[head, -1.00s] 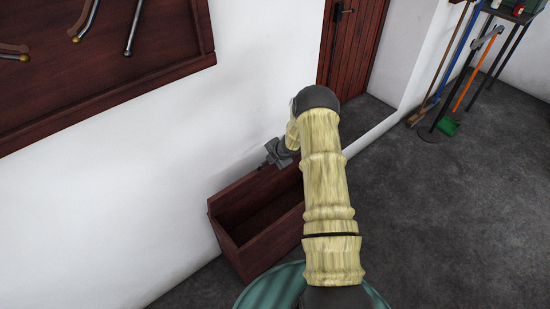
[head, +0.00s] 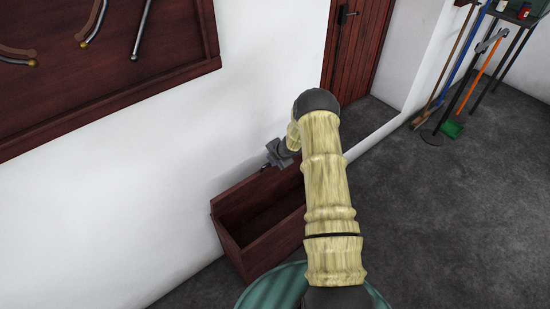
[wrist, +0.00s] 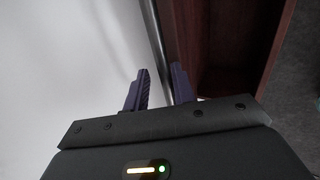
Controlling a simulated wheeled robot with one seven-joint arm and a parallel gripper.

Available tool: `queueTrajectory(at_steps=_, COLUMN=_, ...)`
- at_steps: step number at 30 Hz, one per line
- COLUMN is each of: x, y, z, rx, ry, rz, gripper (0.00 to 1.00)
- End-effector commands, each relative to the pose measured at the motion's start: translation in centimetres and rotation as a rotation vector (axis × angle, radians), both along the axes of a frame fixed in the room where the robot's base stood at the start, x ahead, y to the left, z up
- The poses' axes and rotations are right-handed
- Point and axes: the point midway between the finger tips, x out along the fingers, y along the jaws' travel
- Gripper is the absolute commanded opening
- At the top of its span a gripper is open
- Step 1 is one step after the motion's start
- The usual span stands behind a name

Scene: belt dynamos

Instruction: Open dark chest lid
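The dark red-brown chest (head: 270,249) stands against the white wall in the head view. Its top is open and I see into its empty-looking interior; the lid (head: 240,192) appears raised at the back, near the wall. The chest also shows at the right of the wrist view (wrist: 270,45). My gripper (head: 271,157) is at the upper back edge of the chest, by the wall. In the wrist view its two fingers (wrist: 160,88) are apart, with a grey edge running down between them. I cannot tell whether they touch that edge. My arm hides the chest's right end.
The white wall (head: 120,200) is close beside my gripper. A dark wooden board (head: 110,85) with curved tools hangs on it at upper left. A red-brown door (head: 355,50) is behind the arm. Brooms and a green dustpan (head: 452,129) stand far right. The grey floor (head: 450,230) at right is clear.

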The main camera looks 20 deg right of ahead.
Motion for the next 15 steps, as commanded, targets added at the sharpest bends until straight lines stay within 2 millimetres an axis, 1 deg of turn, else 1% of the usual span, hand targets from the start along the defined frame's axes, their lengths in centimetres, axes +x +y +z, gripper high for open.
queueTrajectory(at_steps=7, x=-0.7, y=-0.4, z=1.4, rx=-0.003, ry=-0.002, rz=-0.001, gripper=0.25)
queueTrajectory(at_steps=10, x=-1.4, y=-0.6, z=2.6, rx=-0.002, ry=-0.003, rz=-0.002, gripper=0.25)
queueTrajectory(at_steps=15, x=-2.9, y=-0.9, z=5.1, rx=-0.002, ry=-0.003, rz=0.001, gripper=0.25)
